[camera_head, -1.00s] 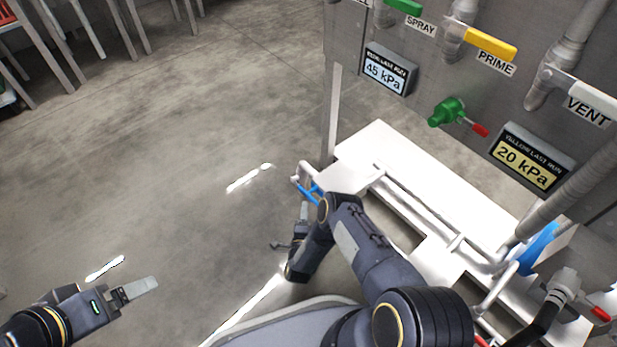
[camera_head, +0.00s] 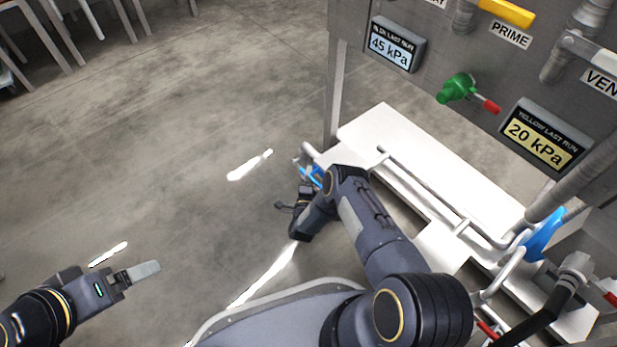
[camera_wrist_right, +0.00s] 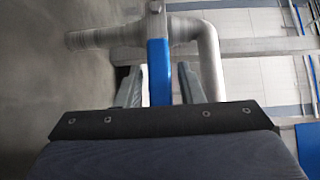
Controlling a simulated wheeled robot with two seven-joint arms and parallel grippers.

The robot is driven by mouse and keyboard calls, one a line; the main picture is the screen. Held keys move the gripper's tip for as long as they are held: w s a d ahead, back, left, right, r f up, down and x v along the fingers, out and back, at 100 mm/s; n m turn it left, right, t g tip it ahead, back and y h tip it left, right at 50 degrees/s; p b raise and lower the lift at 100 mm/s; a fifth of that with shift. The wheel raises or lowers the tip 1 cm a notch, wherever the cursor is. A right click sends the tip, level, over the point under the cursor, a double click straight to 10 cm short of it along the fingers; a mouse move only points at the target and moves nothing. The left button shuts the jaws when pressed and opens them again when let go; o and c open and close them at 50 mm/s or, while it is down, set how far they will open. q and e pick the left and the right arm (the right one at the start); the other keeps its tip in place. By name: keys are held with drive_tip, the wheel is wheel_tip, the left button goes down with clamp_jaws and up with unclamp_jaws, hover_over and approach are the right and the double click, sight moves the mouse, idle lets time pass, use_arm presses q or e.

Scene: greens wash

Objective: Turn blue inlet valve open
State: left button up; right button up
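The blue inlet valve handle (camera_head: 313,178) is at the left end of the white pipework, partly hidden by my right arm. In the right wrist view, the blue handle (camera_wrist_right: 159,72) hangs from a grey pipe between my right gripper's fingers (camera_wrist_right: 158,88). The fingers are apart, one on each side, with a narrow gap visible; contact is unclear. In the head view my right gripper (camera_head: 305,190) is at the handle, its fingertips mostly hidden. My left gripper (camera_head: 143,272) is over the floor at the lower left, away from the valve; its fingers show edge-on.
A grey panel carries a green valve (camera_head: 457,88) with a red lever, a yellow PRIME handle (camera_head: 508,12) and two pressure displays. A white bench (camera_head: 420,150) stands below. Another blue part (camera_head: 543,236) is at the right. Open floor lies left.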

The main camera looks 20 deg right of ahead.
clamp_jaws()
drive_tip(key=r+p, duration=0.1)
drive_tip(key=r+n+g+p, duration=0.2)
drive_tip(key=p, duration=0.1)
drive_tip(key=shift+w+r+y, duration=0.2)
drive_tip(key=shift+w+y, duration=0.05)
drive_tip(key=shift+y, duration=0.15)
drive_tip(key=shift+w+a+r+n+g+p, duration=0.2)
drive_tip(key=shift+r+n+g+p, duration=0.15)
drive_tip(key=shift+n+g, duration=0.35)
drive_tip(key=shift+f+g, duration=0.1)
drive_tip(key=shift+g, duration=0.3)
drive_tip(key=shift+o, duration=1.2)
unclamp_jaws()
